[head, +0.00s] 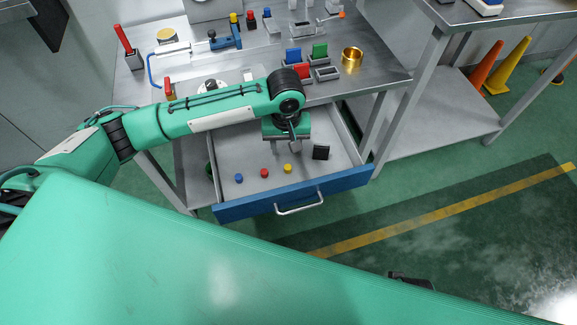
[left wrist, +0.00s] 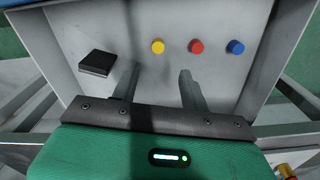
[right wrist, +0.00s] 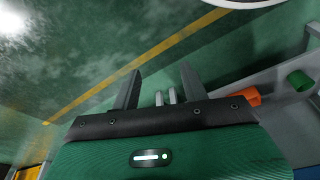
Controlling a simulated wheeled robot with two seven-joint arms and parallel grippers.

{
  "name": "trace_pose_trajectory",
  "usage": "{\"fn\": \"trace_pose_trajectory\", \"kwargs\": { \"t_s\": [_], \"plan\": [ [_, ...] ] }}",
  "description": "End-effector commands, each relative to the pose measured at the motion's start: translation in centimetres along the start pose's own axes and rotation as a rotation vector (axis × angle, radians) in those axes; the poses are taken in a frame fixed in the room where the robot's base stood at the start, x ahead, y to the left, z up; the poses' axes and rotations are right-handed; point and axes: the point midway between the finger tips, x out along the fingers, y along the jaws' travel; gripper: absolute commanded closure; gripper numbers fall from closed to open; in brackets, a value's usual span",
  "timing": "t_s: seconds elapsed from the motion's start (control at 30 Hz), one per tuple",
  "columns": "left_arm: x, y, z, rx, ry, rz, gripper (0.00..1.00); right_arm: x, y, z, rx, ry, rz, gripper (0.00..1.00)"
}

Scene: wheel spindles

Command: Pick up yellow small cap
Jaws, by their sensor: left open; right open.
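The small yellow cap (head: 287,168) lies on the floor of the open drawer (head: 230,160), near its front. It also shows in the left wrist view (left wrist: 158,46), between a black block and the red cap. My left gripper (head: 294,147) is over the drawer, open and empty, pointing down a little behind the yellow cap. Its two fingers (left wrist: 158,82) show apart in the left wrist view, with the cap beyond their tips. My right gripper (right wrist: 158,82) is open and empty in the right wrist view, over the green floor. It is not clear in the head view.
A red cap (head: 264,173) and a blue cap (head: 238,178) lie left of the yellow cap. A black block (head: 320,152) lies to its right. The drawer's blue front (head: 340,185) and side walls bound the space. The workbench (head: 376,72) above holds several parts.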

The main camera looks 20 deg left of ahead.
Motion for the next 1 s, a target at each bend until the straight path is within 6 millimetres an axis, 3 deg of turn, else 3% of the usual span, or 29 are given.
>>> {"fn": "trace_pose_trajectory", "kwargs": {
  "t_s": [0.1,0.37,0.63,0.97,1.0],
  "plan": [
    [2.3,0.0,0.0,0.000,-0.002,-0.002,0.55,-0.5,0.0,-0.3,0.000,0.010,0.001,0.55],
    [4.3,0.1,0.1,0.002,0.000,-0.001,0.55,-1.2,0.1,-0.5,0.000,0.017,0.001,0.55],
    [8.1,0.3,0.2,0.001,0.000,-0.001,0.55,-2.5,0.1,-1.2,-0.001,0.035,0.003,0.55],
    [8.8,0.3,0.2,0.002,0.001,0.000,0.55,-3.2,0.0,-0.8,-0.001,0.036,0.001,0.55],
    [8.8,0.3,0.2,0.002,0.001,0.000,0.63,-3.2,0.0,-0.7,0.000,0.034,0.001,0.55]
  ]
}}
